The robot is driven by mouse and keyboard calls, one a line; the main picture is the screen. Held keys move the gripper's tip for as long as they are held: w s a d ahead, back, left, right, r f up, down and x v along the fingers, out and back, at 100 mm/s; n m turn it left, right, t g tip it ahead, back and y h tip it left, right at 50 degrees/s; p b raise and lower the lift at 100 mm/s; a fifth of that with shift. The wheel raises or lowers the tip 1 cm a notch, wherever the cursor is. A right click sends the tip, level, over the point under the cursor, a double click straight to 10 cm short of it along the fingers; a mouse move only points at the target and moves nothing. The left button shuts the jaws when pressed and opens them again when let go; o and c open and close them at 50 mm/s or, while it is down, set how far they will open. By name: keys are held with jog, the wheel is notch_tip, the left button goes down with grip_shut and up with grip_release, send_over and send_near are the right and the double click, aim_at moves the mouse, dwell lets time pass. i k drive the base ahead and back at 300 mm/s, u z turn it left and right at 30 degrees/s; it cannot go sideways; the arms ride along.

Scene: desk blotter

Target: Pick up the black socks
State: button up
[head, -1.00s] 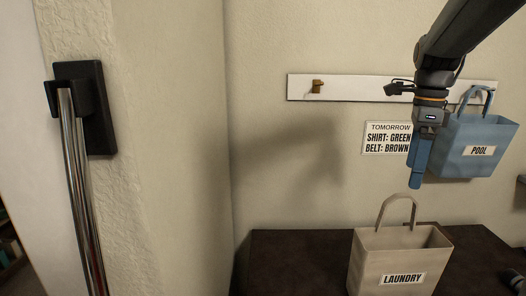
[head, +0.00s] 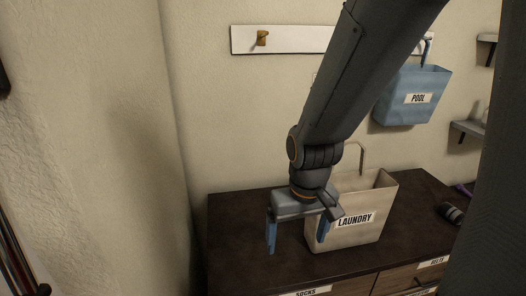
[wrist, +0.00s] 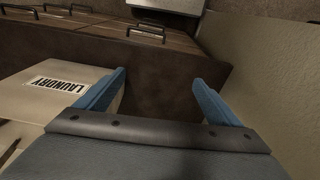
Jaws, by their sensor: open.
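No black socks can be made out for certain. A small dark roll with a pale band (head: 452,213) lies at the right of the dresser top in the head view; I cannot tell whether it is socks. My gripper (head: 297,238) is open and empty, pointing down over the left part of the dresser top, just left of the laundry bag (head: 362,233). In the wrist view my gripper (wrist: 159,82) has its blue fingers spread wide over bare dark surface, with the laundry bag (wrist: 60,92) close by the left finger. A drawer labelled SOCKS (head: 306,292) shows at the bottom edge.
The dark dresser top (head: 235,215) is bare at the left, beside the wall. A blue POOL bag (head: 413,96) hangs from the white hook rail (head: 280,39). Small wall shelves (head: 468,128) are at the right. Another labelled drawer (head: 432,263) is at the lower right.

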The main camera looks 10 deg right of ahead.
aim_at(451, 213)
jog(key=z, duration=0.05)
jog(key=k, duration=0.5)
jog(key=z, duration=1.6)
jog(key=i, duration=0.35)
jog(key=z, duration=1.75)
jog(key=i, duration=1.6)
jog(key=u, duration=1.4)
